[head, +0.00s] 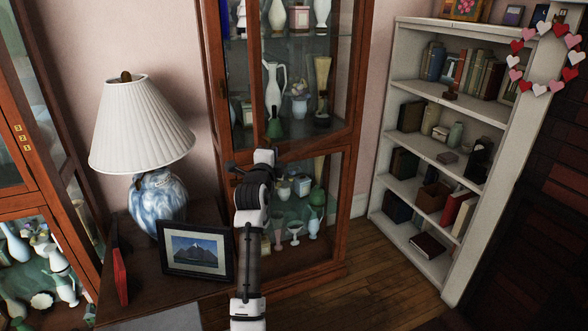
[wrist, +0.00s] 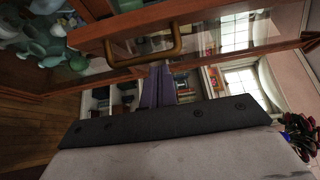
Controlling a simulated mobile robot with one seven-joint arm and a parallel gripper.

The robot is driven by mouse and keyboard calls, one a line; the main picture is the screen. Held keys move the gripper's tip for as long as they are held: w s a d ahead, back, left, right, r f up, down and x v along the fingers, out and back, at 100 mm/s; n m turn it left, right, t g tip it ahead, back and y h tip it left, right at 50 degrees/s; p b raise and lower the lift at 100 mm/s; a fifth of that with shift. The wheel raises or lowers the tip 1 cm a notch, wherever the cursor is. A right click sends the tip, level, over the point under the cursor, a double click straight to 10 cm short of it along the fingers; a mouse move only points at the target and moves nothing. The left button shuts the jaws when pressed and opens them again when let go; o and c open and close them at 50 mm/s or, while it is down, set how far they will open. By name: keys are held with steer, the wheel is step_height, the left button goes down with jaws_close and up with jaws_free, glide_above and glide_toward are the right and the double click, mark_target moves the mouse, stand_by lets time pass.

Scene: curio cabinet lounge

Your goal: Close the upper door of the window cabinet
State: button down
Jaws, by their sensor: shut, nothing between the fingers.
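The window cabinet (head: 356,70) stands in the middle of the head view, with wooden frames and glass over shelves of vases. Its upper door (head: 259,60) appears to stand ajar, its upright wooden edge showing in front of the shelves; the exact angle is hard to tell. In the wrist view a wooden door frame (wrist: 215,58) with a curved brass handle (wrist: 178,42) crosses the picture. My gripper (head: 232,168) is at the cabinet front, near the lower end of the upper section. Its shut, empty fingers (wrist: 158,85) show below the handle; contact with the frame cannot be told.
A table lamp (head: 143,125) and a framed mountain picture (head: 196,250) stand on a dark side table (head: 150,283) at left. Another glass cabinet (head: 28,185) is at far left. A white bookshelf (head: 400,85) stands right. Bare wooden floor (head: 385,275) lies between.

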steer(key=w+a+b, duration=1.1)
steer(key=w, duration=0.2)
stand_by(0.4)
steer(key=shift+s, duration=0.1)
stand_by(0.4)
